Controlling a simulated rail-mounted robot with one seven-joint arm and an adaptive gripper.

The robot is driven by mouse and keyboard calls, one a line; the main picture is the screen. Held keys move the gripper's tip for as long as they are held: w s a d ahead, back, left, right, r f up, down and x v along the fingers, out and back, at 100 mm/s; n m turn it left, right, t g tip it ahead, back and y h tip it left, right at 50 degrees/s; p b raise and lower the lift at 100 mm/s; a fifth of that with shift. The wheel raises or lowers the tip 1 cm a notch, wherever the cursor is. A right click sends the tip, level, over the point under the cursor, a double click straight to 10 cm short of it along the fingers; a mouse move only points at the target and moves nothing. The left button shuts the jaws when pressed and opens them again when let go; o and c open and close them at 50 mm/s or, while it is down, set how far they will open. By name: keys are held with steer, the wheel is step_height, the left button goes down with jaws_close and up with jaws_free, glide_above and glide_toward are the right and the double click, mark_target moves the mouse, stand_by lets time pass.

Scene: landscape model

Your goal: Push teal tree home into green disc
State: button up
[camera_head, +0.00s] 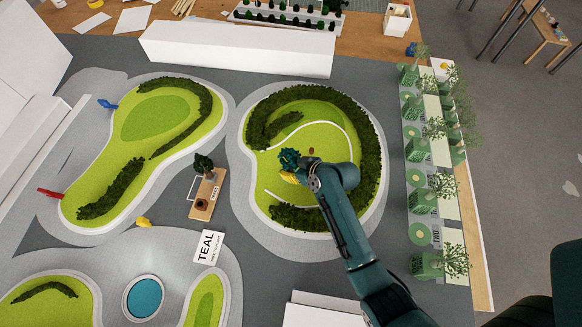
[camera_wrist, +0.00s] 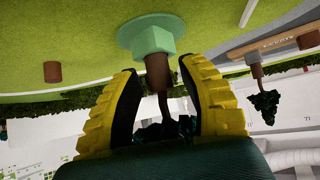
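The teal tree (camera_wrist: 157,72) shows in the wrist view with a brown trunk, a teal hexagonal block at its foot and dark foliage. The block stands at the green disc (camera_wrist: 126,33) on the grass; I cannot tell how deep it sits. My gripper (camera_wrist: 160,66) has its yellow fingers on either side of the trunk, with visible gaps to it, so it is open around the tree. In the head view, teal foliage (camera_head: 289,157) shows beside my gripper (camera_head: 289,177) over the right-hand green island; the disc is hidden there.
A brown peg (camera_head: 311,151) stands close by on the grass. Dark hedges (camera_head: 372,165) curve around this island. A wooden tray (camera_head: 202,208) with a dark tree (camera_head: 203,165) is left of it, near a TEAL sign (camera_head: 209,246). Potted trees (camera_head: 424,200) line the right edge.

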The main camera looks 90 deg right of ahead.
steer(key=v, duration=1.2)
stand_by(0.6)
